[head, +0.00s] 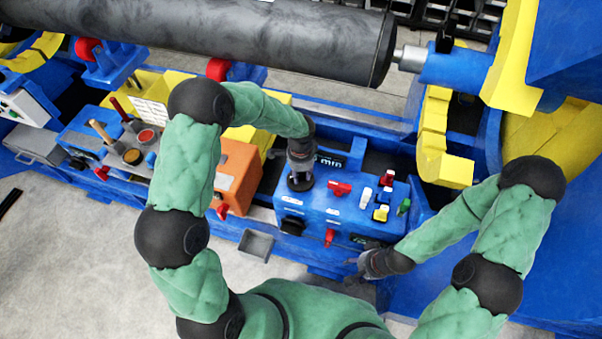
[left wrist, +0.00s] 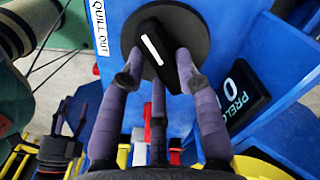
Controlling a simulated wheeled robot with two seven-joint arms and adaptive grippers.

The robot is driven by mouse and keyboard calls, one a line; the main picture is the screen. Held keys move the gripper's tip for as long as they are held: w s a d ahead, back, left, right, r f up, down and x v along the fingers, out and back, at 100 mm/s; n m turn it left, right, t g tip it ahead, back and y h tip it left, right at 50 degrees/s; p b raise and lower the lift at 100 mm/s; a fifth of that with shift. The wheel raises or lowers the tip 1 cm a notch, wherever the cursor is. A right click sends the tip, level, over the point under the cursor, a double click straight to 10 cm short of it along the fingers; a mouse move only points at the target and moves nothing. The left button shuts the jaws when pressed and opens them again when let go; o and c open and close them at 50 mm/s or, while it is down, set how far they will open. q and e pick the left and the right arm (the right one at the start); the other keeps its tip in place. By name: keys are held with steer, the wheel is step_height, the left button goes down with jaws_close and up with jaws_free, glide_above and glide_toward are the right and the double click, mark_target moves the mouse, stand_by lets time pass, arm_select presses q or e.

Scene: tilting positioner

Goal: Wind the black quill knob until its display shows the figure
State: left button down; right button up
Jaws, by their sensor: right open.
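The black quill knob (left wrist: 158,45) is a round disc with a raised bar and a white pointer line, which tilts to the upper left in the left wrist view. Its label (left wrist: 100,30) reads QUILL OUT. My left gripper (left wrist: 160,74) has its fingertips on both sides of the knob's bar and looks closed on it. In the head view my left gripper (head: 300,172) reaches down onto the blue control box (head: 318,215) and hides most of the knob. A dark display (left wrist: 243,92) shows a 0 beside cut-off lettering PRELO. My right gripper (head: 358,268) is open and empty near the box's front right corner.
The box carries a red lever (head: 340,188), several coloured switches (head: 383,198) and a black front knob (head: 293,225). An orange box (head: 238,172) stands to its left. A grey tray (head: 256,244) sits at the front. A large dark cylinder (head: 230,35) spans the back.

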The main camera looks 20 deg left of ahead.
arm_select(q)
steer(key=shift+s+a+r+m+p, duration=0.1)
steer(key=shift+r+m+p, duration=0.05)
steer(key=shift+m+p, duration=1.2)
steer(key=m+p, duration=0.2)
steer(key=m, duration=0.1)
steer(key=shift+a+m+p, duration=0.1)
steer(key=shift+m+p, duration=0.25)
steer(key=m+p, duration=0.2)
steer(key=m, duration=0.2)
steer(key=shift+a+p, duration=0.1)
steer(key=shift+p, duration=0.3)
steer(key=shift+m+p, duration=0.65)
steer(key=shift+m, duration=0.55)
steer(key=c, duration=0.9)
jaws_free()
